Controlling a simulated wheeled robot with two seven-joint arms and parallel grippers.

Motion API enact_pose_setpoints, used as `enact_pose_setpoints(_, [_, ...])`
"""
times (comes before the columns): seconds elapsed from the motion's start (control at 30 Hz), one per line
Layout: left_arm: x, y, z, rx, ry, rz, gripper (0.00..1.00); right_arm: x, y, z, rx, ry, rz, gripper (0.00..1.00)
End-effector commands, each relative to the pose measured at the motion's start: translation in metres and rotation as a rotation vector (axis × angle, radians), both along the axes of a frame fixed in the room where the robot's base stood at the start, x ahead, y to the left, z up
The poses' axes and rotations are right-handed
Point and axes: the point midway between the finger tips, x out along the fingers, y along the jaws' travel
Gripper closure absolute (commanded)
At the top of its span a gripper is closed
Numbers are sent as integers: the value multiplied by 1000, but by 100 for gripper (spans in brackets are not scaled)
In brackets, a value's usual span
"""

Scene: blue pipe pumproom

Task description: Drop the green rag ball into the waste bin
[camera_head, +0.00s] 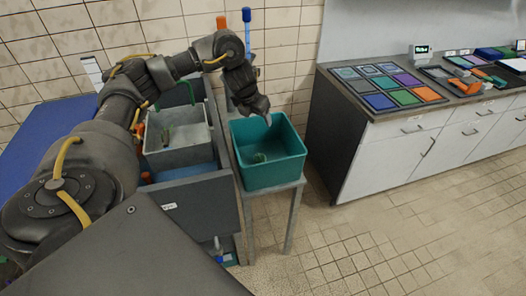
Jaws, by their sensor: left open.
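A teal open-topped bin (270,179), which looks like the waste bin, stands on a small grey stand in the middle of the view. A small green lump (260,157), which looks like the green rag ball, lies inside it on the floor of the bin. My left gripper (267,121) is open and points down over the bin's back rim, above and apart from the green lump. My right gripper is not in view.
A grey box (179,157) with something green inside stands left of the teal bin, partly behind my left arm. A cabinet (375,158) with coloured tiles (391,86) is at the right. The tiled floor in front is clear.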

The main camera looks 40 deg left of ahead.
Motion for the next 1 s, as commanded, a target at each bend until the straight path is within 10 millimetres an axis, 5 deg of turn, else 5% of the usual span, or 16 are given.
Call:
enact_pose_setpoints(0.1, [-8,0,29,4,-7,-2,31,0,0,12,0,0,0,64])
enact_pose_setpoints(0.4, [-27,-2,68,2,-3,-1,31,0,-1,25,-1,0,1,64])
enact_pose_setpoints(1.0, [-31,-3,75,1,-1,1,31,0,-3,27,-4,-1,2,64])
